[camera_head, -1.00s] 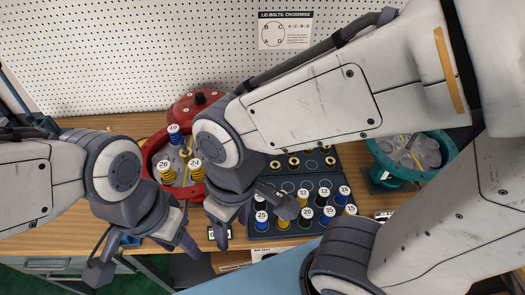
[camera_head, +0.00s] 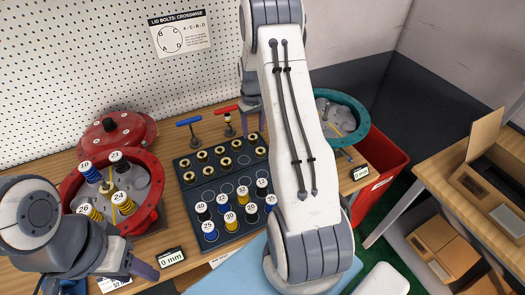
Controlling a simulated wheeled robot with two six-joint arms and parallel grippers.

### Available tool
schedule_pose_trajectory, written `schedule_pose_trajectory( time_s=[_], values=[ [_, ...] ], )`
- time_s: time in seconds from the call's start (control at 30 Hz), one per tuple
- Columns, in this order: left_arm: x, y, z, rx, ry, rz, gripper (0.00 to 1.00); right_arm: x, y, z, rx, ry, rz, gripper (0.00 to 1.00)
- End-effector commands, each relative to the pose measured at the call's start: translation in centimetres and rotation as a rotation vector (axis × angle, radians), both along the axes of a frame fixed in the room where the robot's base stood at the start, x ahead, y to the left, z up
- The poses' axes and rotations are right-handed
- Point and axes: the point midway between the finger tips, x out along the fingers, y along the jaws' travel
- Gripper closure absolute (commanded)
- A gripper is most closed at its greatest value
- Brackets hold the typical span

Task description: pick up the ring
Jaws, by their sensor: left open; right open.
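Several small brass-coloured rings (camera_head: 205,156) sit in the back rows of a dark tray (camera_head: 186,180) in the middle of the bench. I cannot tell which one the task means. My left gripper (camera_head: 98,284) is open and low at the left, in front of the red round housing (camera_head: 158,200), away from the rings; its fingertips are partly cut off. My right arm reaches across the picture to the back. The visible part of my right gripper (camera_head: 250,108) is beyond the tray's back right corner, close to the pegboard. My arm hides the rest of it.
The tray's front rows hold numbered blue, yellow and dark springs (camera_head: 230,220). Blue (camera_head: 188,122) and red (camera_head: 227,109) T-handles stand behind it. A teal housing (camera_head: 362,110) stands right of my arm, with a red bin (camera_head: 385,160) beyond. A "0 mm" display (camera_head: 172,257) sits in front.

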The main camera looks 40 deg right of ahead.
Motion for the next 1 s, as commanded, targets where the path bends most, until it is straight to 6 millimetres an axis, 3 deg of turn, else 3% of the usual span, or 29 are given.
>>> schedule_pose_trajectory(
  time_s=[0.03,0.17,0.4,0.67,0.8,1.0],
  values=[
    [0.0,0.0,0.0,0.000,0.000,0.000,0.50,-0.3,-1.4,-0.8,0.001,0.003,-0.021,0.38],
    [0.0,0.0,0.4,0.000,0.000,0.000,0.50,-0.6,-2.7,-2.2,0.000,0.005,-0.037,0.38],
    [0.0,0.0,1.4,0.000,0.000,0.001,0.50,-0.7,-2.7,-5.7,0.000,0.005,-0.037,0.38],
    [0.0,0.0,2.5,0.000,0.000,0.001,0.50,-0.8,-2.5,-7.5,0.001,0.007,-0.036,0.38],
    [0.0,0.0,3.9,0.000,0.000,0.002,0.50,-1.0,-2.5,-9.4,0.001,0.006,-0.036,0.38],
    [0.0,0.0,4.3,0.000,0.000,0.001,0.50,-1.0,-2.5,-11.6,0.000,0.003,-0.036,0.38]
  ],
)
